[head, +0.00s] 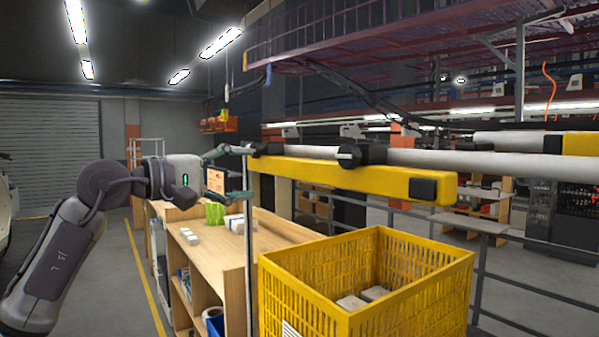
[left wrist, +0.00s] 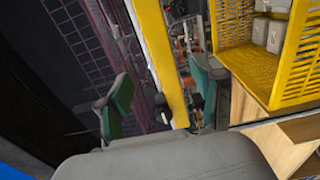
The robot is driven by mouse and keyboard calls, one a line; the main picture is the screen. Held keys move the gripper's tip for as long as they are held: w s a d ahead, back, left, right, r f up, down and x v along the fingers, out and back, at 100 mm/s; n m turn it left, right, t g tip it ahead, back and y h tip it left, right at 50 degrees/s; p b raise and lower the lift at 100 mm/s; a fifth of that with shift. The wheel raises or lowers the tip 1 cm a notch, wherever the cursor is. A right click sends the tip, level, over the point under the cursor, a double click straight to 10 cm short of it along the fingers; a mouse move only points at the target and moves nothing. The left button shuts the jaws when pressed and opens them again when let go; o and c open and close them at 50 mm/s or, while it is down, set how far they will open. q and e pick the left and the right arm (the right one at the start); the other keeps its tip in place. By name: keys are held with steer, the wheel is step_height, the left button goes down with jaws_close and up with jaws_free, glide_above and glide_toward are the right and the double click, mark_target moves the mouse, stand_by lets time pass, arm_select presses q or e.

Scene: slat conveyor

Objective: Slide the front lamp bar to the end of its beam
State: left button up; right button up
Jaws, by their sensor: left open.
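A long yellow bar (head: 345,178), which I take for the front lamp bar, lies level in the head view with a dark block at its right end. It sits just below a pale round beam (head: 460,160), with a black clamp (head: 362,155) at the beam. My left gripper (head: 240,172) is open at the bar's left end. In the left wrist view, the yellow bar (left wrist: 160,62) runs between the two green fingers of the gripper (left wrist: 160,92), with no clear contact. My right gripper is not in view.
A yellow slatted crate (head: 360,295) with pale boxes inside stands below the bar. A wooden bench (head: 225,250) holds a green container (head: 214,213) and small white boxes. A thin upright pole (head: 248,230) stands near the gripper. Open floor lies at left.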

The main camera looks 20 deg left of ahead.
mark_target(298, 170)
arm_select(q)
steer(key=p+x, duration=0.5)
steer(key=x, duration=0.8)
steer(key=shift+s+d+r+p, duration=0.1)
steer(key=shift+d+r+p, duration=0.05)
steer(key=shift+p, duration=0.15)
steer(key=shift+w+d, duration=0.25)
steer(key=shift+w, duration=0.05)
steer(key=c, duration=1)
jaws_close()
